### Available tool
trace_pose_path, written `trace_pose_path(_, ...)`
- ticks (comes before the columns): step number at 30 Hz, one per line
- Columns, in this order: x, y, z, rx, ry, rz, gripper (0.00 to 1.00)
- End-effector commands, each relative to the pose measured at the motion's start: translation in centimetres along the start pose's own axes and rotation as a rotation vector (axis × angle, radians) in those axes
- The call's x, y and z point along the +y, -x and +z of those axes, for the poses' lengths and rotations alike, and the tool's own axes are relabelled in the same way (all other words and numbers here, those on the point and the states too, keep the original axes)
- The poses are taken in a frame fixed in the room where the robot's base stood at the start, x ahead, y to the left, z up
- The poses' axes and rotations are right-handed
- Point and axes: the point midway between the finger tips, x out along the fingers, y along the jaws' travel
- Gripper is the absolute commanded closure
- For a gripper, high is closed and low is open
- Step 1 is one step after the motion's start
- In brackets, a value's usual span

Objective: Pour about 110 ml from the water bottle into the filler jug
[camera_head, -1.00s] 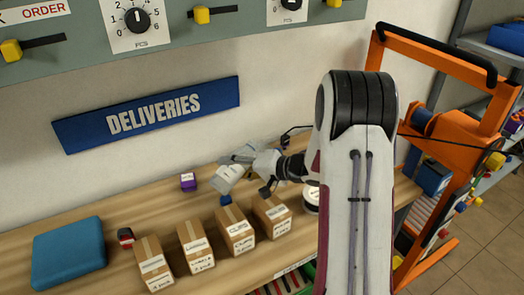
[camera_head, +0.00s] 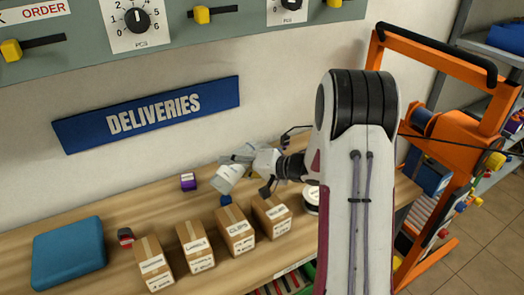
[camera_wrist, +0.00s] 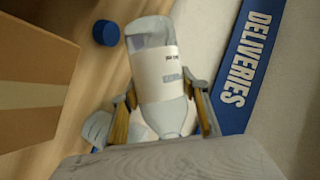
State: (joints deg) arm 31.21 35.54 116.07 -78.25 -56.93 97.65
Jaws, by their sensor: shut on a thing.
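The water bottle (camera_wrist: 150,34) is clear with a white label, and my gripper (camera_wrist: 162,92) is shut around it. In the wrist view, its narrowing end points toward the gripper's palm. In the head view, the bottle (camera_head: 228,178) is tilted above the bench at the end of my arm, with my gripper (camera_head: 243,156) around it. A pale translucent shape (camera_wrist: 97,128) lies partly hidden beside the left finger; I cannot tell if it is the filler jug. The jug is not clearly visible elsewhere, nor is any flow of water.
A blue round cap (camera_wrist: 106,33) lies on the wooden bench (camera_head: 100,205). Several cardboard boxes (camera_head: 235,230) line the front, with a purple box (camera_head: 188,181) behind. The blue DELIVERIES sign (camera_head: 150,113) is on the wall close behind. A blue pad (camera_head: 68,253) lies left.

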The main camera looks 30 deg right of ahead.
Motion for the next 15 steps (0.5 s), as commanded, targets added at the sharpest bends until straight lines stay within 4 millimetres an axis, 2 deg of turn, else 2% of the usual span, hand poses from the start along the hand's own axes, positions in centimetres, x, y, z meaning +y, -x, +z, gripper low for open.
trace_pose_path(10, -0.44, 0.4, -0.74, 0.033, 0.114, 0.045, 0.86)
trace_pose_path(15, 0.13, 0.27, -0.87, 0.047, 0.164, 0.066, 0.86)
